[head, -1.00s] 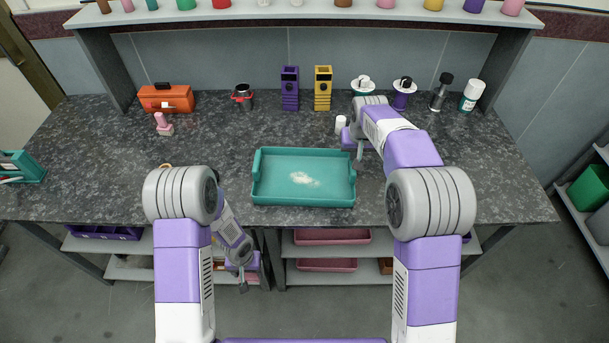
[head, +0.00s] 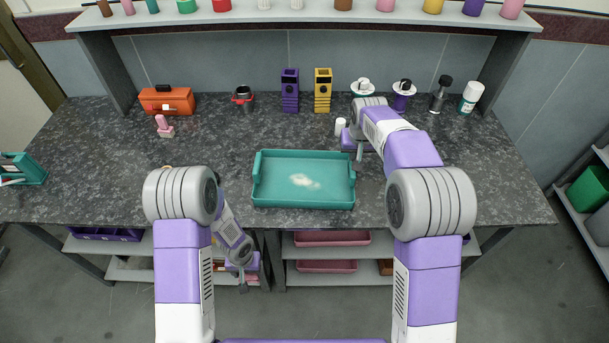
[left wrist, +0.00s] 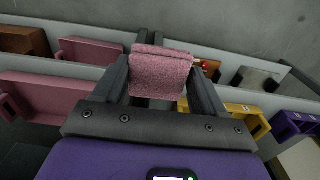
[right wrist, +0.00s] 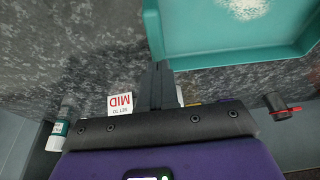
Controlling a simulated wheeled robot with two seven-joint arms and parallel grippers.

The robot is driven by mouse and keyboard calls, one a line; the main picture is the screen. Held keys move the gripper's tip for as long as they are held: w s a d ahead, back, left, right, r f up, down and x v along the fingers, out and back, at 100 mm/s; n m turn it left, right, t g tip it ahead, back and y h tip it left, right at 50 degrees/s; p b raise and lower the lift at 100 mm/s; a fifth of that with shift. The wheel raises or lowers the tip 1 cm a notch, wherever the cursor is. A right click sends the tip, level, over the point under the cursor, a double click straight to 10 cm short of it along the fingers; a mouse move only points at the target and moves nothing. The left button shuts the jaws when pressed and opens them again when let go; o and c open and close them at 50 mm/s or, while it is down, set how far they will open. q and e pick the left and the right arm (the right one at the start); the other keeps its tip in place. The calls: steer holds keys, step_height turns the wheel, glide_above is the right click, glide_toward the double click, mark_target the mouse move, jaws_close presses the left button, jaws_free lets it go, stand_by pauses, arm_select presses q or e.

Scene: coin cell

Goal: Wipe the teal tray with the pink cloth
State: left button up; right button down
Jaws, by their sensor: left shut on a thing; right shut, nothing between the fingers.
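The teal tray (head: 262,183) lies on the dark speckled bench, with a pale powdery patch (head: 304,180) on its floor. Part of it also shows in the right wrist view (right wrist: 190,55). The pink cloth (left wrist: 160,72) is folded between the fingers of my left gripper (left wrist: 160,85), which is shut on it. In the head view my left gripper (head: 243,285) is low, in front of the bench's front edge by the shelves; the cloth is hard to make out there. My right gripper (right wrist: 160,75) is shut and empty, over the bench beside the tray's back right corner.
A small white object (head: 340,125) stands near my right gripper. An orange toolbox (head: 167,99), purple and yellow holders (head: 323,91) and several bottles line the back. Pink bins (head: 331,238) sit on shelves below the bench. The bench left of the tray is mostly clear.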

arm_select(q)
steer(key=shift+r+p, duration=1.8)
steer(key=shift+r, duration=0.25)
arm_select(e)
steer(key=shift+r, duration=2.3)
